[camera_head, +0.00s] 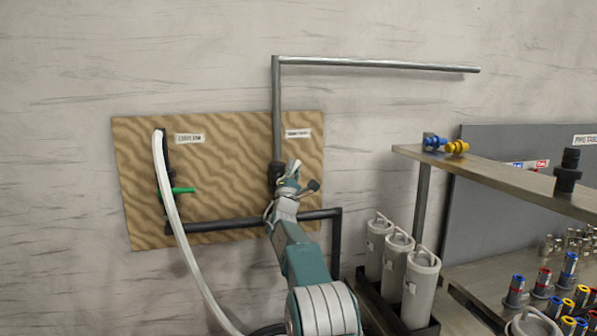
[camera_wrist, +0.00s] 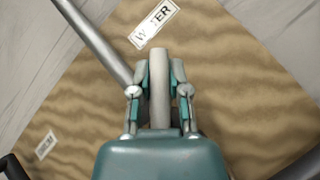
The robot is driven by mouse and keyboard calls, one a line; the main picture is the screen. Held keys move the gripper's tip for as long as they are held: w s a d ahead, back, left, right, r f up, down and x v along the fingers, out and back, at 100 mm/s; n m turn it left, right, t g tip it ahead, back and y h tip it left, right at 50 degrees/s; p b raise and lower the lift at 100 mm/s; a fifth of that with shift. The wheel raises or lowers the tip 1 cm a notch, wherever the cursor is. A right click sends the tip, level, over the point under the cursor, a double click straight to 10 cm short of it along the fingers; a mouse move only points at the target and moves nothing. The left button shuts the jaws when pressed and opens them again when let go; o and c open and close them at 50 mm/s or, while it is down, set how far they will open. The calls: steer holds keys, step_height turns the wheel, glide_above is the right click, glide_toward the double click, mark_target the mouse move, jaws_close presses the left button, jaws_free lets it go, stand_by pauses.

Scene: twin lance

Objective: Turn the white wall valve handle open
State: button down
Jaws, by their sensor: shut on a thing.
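The pale whitish valve handle (camera_wrist: 160,85) stands between the two fingers of my gripper (camera_wrist: 160,88) in the wrist view. The fingers are shut on it, one on each side, and its tip sticks out past them. In the head view my gripper (camera_head: 290,187) reaches the pipework at the right part of the brown wavy panel (camera_head: 225,165). The dark valve body (camera_head: 276,173) shows just left of my gripper; the handle is mostly hidden there by the gripper. How far the handle is turned is hard to tell.
A grey pipe (camera_head: 277,110) rises from the valve; a black pipe (camera_head: 225,225) runs below it. A white hose (camera_head: 170,200) and green handle (camera_head: 183,190) are at left. Grey canisters (camera_head: 421,290) and a shelf (camera_head: 500,178) stand to the right.

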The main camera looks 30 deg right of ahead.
steer(key=shift+w+a+f+n+t+y, duration=0.1)
steer(key=shift+w+a+n+t+y, duration=0.1)
steer(key=shift+n+t+y, duration=0.45)
steer(key=c, duration=0.6)
jaws_free()
steer(key=shift+s, duration=0.1)
steer(key=v, duration=1.2)
